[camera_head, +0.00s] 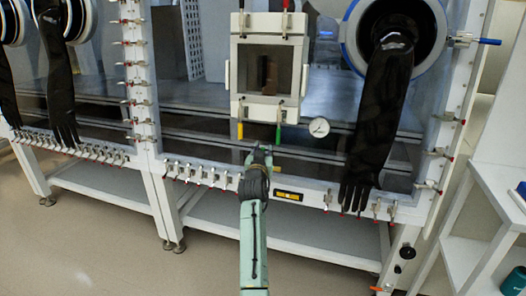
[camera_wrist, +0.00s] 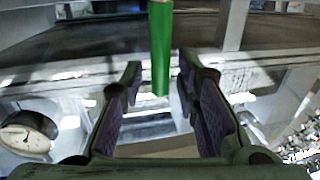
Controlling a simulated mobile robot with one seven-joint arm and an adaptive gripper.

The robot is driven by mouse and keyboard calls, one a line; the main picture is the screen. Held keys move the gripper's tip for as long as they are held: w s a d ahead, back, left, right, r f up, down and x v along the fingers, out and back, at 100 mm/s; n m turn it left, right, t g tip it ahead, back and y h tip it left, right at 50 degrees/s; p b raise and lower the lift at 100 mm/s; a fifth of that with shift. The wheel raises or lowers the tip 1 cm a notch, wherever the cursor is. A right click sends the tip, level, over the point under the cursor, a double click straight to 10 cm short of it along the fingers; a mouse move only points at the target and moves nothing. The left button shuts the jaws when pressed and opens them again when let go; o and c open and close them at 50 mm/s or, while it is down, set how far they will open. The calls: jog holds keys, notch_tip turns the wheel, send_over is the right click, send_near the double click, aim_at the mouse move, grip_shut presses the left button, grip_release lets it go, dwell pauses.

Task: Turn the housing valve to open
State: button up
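A green valve handle (camera_head: 278,134) hangs down below the right side of the small framed housing (camera_head: 269,70) on the glovebox front. A yellow handle (camera_head: 240,130) hangs at the left side. Two red handles (camera_head: 285,5) are at the top of the housing. I cannot tell which handle the task means. My gripper (camera_head: 259,153) is just below and left of the green handle in the head view. In the wrist view the green handle (camera_wrist: 160,50) hangs between the two open fingers of my gripper (camera_wrist: 166,98). Contact with either finger is not visible.
A round gauge (camera_head: 319,127) is right of the green handle. A black glove (camera_head: 380,110) hangs farther right. A blue-handled valve (camera_head: 482,41) is on the right post. A row of clamps (camera_head: 205,175) runs along the lower edge. A white shelf (camera_head: 490,205) stands at right.

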grip_shut()
dwell(0.6)
